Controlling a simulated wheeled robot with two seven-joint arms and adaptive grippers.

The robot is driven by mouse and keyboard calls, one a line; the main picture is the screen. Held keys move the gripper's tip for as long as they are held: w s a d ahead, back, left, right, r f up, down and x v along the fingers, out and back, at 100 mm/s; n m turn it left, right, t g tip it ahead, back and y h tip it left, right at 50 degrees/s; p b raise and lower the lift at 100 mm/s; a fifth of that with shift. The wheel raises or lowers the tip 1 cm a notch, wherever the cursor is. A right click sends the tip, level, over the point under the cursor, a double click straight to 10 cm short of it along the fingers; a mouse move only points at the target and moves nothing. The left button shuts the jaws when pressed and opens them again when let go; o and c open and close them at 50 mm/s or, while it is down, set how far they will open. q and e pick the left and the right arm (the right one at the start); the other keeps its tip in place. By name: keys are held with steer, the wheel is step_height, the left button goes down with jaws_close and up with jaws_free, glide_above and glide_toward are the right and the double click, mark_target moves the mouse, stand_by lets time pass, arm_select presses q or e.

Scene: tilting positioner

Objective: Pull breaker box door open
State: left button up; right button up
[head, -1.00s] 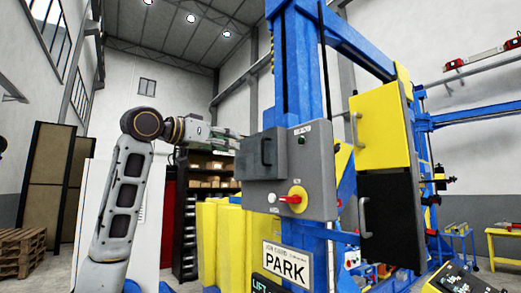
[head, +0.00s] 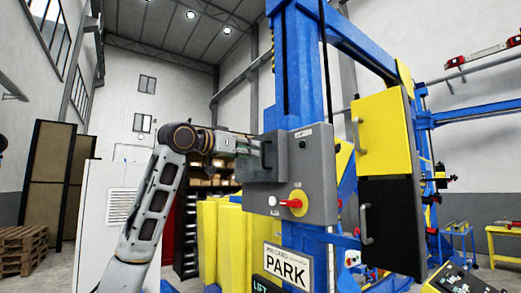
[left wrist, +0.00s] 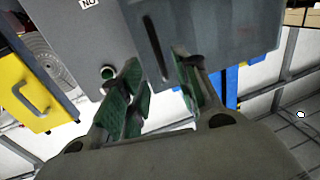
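The grey breaker box (head: 320,175) is mounted on a blue column, and its door (head: 262,168) on the left part of the front looks closed. A dark upright handle (head: 266,153) stands on that door. My left gripper (head: 252,147) is at the handle, coming from the left. In the left wrist view, my left gripper (left wrist: 162,75) has its two green-padded fingers apart, with a gap between them. The dark handle bar (left wrist: 156,38) lies just beyond the fingertips, in line with the gap; I cannot tell whether they touch. My right gripper is not in view.
A red rotary switch (head: 292,204) on a yellow plate is on the box's lower front. A yellow cabinet door (head: 383,135) with a handle stands to the right. Yellow panels (head: 222,232) stand below left, and a PARK sign (head: 287,267) hangs under the box.

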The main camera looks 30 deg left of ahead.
arm_select(q)
steer(key=shift+w+d+p, duration=0.2)
steer(key=shift+w+p, duration=0.1)
steer(key=shift+w, duration=0.65)
steer(key=shift+w+d+p, duration=0.15)
steer(key=shift+w+p, duration=0.1)
steer(key=shift+w, duration=0.75)
steer(key=shift+w+d+p, duration=0.2)
steer(key=shift+w+p, duration=0.1)
steer(key=shift+w, duration=0.65)
jaws_close()
